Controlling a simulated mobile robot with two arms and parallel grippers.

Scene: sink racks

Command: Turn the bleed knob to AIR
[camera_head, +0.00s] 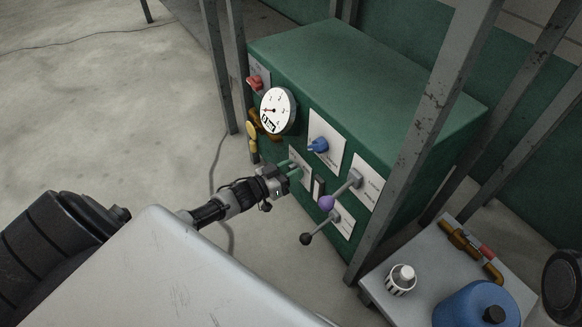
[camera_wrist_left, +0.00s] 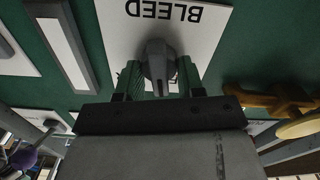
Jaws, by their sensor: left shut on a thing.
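The bleed knob (camera_wrist_left: 158,62) is a grey pointer knob on a white plate (camera_wrist_left: 205,25) lettered BLEED, which appears upside down in the left wrist view. In the head view the same plate (camera_head: 300,160) is on the front of the green cabinet (camera_head: 340,65), partly hidden by my left gripper. My left gripper (camera_head: 292,170) reaches the knob with its green fingers, which also show on either side of the knob in the left wrist view (camera_wrist_left: 158,80). It is shut on the knob. The AIR mark and the knob's exact pointing are not readable. My right gripper is not in view.
Close to the knob are a blue knob (camera_head: 318,145), a purple-ended lever (camera_head: 327,202), a black-ended lever (camera_head: 307,238) and a round gauge (camera_head: 278,110). A grey post (camera_head: 425,140) stands right of the panel. A side table (camera_head: 390,309) holds a blue canister (camera_head: 475,308).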

